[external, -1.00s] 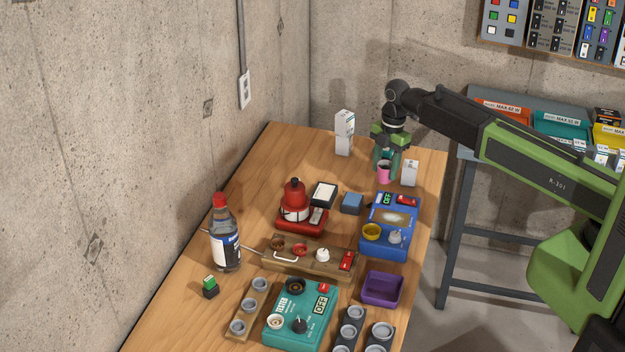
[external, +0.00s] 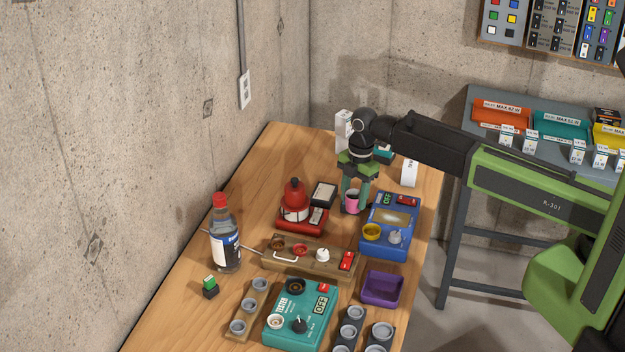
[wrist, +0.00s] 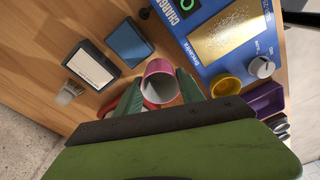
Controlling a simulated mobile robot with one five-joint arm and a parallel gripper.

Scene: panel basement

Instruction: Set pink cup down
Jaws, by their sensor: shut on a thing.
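The pink cup (external: 351,203) is between the fingers of my gripper (external: 354,207), which is shut on it. In the external view they are between the red device and the blue charger, in front of where the blue block stood in view. In the wrist view the cup (wrist: 160,82) shows its pale inside and pink wall between the two green fingers. I cannot tell whether the cup's base touches the table.
The red device (external: 294,208) stands left. The blue block (wrist: 129,44) and a black-framed box (wrist: 91,65) are near. A brown panel (external: 300,257) lies in front.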

